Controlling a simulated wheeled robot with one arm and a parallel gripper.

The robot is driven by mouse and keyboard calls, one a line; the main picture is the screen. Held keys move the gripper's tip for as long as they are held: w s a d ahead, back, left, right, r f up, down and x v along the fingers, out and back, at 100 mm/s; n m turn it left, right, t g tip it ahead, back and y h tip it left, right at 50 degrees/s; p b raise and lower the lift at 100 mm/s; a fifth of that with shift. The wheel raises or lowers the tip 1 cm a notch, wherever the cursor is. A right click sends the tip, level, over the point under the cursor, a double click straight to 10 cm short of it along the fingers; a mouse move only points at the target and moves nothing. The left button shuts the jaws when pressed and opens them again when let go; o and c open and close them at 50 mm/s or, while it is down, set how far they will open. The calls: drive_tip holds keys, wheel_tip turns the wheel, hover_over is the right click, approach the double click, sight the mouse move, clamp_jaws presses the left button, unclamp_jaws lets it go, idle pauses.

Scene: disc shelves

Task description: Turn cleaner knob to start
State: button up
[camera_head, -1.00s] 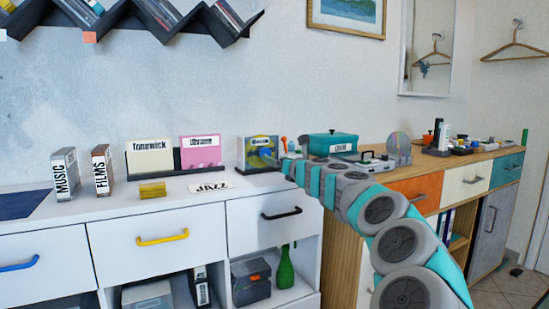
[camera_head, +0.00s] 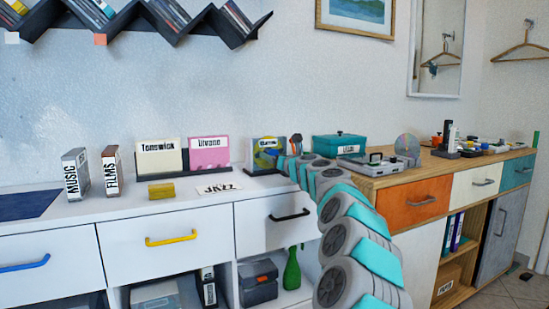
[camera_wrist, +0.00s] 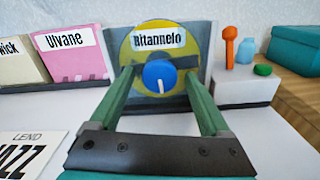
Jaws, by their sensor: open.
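A round blue knob (camera_wrist: 160,77) with a white pointer line aimed downward shows in the wrist view. It sits in front of a yellow disc (camera_wrist: 141,49) labelled "Ritannelo", which stands upright in a grey holder. My gripper (camera_wrist: 160,78) is open, with one green finger on each side of the knob. I cannot tell whether the fingers touch it. In the head view my gripper (camera_head: 280,160) reaches the disc's holder (camera_head: 257,160) from the right, and my arm hides part of it. No start marking is readable.
Right of the knob, a white box (camera_wrist: 245,92) carries a green button (camera_wrist: 262,70), near small orange and blue items. A teal box (camera_head: 338,147) and a grey device (camera_head: 370,166) stand farther right. Cream and pink cards (camera_head: 209,153) stand left. A "JAZZ" label (camera_head: 219,188) lies in front.

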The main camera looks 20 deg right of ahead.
drive_tip(key=shift+w, duration=0.1)
clamp_jaws()
idle(0.8)
